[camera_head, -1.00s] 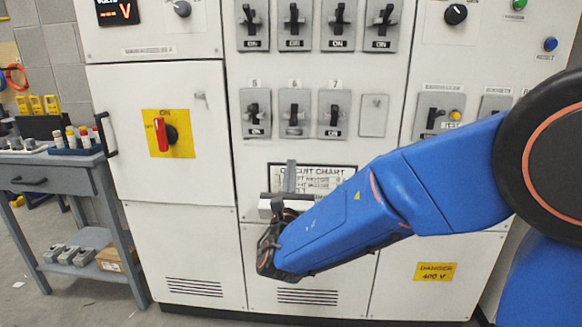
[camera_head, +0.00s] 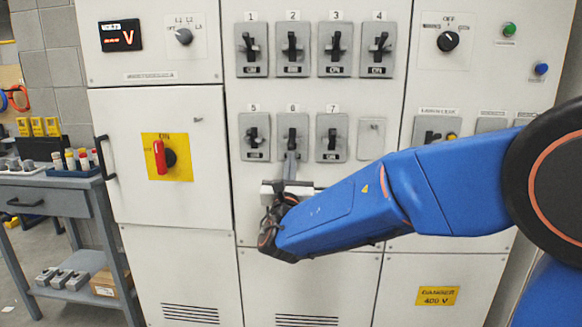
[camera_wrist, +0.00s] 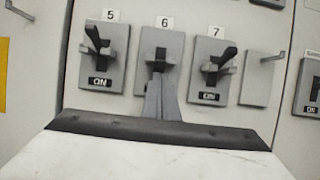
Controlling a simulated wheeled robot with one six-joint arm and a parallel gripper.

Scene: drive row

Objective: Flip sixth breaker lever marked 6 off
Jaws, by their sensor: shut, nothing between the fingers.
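Breaker 6 (camera_head: 292,126) is a grey plate in the middle of the lower row, under a tag marked 6. In the wrist view its plate (camera_wrist: 175,42) is straight ahead, with a short dark lever above my fingertips. My gripper (camera_head: 290,160) is shut and empty, its fingers pointing up at the lower part of this plate. In the wrist view the gripper (camera_wrist: 161,85) covers the area below the lever, including any label there. The fingertips look close under the lever; I cannot tell if they touch. The lever's exact position is unclear.
Breaker 5 (camera_wrist: 103,57) and breaker 7 (camera_wrist: 212,71) flank it closely, levers up, labels reading ON. A blank plate (camera_head: 371,139) is right of 7. The upper row holds breakers 1 to 4. A red rotary switch (camera_head: 160,157) sits left. A grey cart (camera_head: 60,205) stands far left.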

